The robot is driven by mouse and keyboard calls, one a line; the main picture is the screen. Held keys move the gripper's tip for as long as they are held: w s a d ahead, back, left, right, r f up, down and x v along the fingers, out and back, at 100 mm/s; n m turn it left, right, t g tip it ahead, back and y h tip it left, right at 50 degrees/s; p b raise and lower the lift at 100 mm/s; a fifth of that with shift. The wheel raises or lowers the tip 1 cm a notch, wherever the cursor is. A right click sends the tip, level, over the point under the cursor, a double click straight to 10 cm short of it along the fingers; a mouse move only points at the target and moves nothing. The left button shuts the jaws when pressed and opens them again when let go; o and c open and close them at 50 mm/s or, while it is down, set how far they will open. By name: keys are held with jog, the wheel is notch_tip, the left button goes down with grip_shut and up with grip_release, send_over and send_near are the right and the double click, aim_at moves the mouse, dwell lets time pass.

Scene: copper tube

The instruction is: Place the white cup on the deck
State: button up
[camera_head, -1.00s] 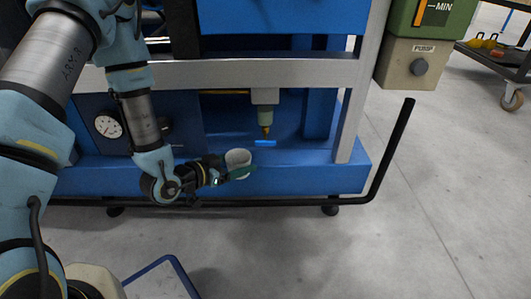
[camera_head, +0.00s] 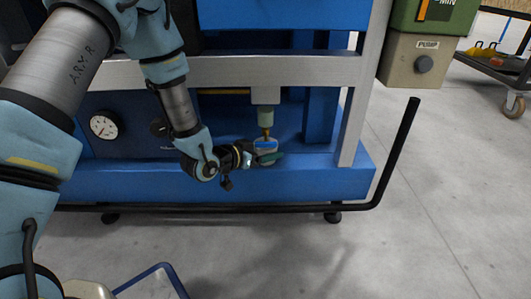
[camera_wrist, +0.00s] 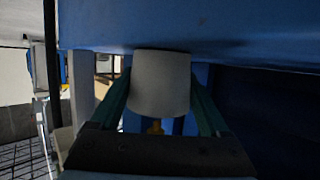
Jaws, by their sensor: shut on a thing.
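The white cup (camera_head: 266,157) is held in my gripper (camera_head: 270,157), below the brass-tipped nozzle (camera_head: 266,133) and over the blue deck (camera_head: 315,160) of the machine. In the wrist view the cup (camera_wrist: 160,82) sits between my two green fingers, one on each side. The blue deck surface (camera_wrist: 230,35) shows right at the cup's end there, and I cannot tell whether they touch. A bright blue strip overlaps the cup in the head view.
A silver post (camera_head: 352,130) stands right of the nozzle, and a black rail (camera_head: 250,209) runs along the deck's front. A pressure gauge (camera_head: 103,125) is at the left. The deck right of the cup is clear.

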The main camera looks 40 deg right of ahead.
jog(key=o, duration=1.2)
jog(key=shift+f, duration=0.1)
jog(key=shift+a+r, duration=0.2)
jog(key=shift+r, duration=0.05)
jog(key=p+v, duration=0.4)
jog(key=v, duration=0.7)
jog(key=shift+a, duration=0.3)
jog(key=shift+r, duration=0.1)
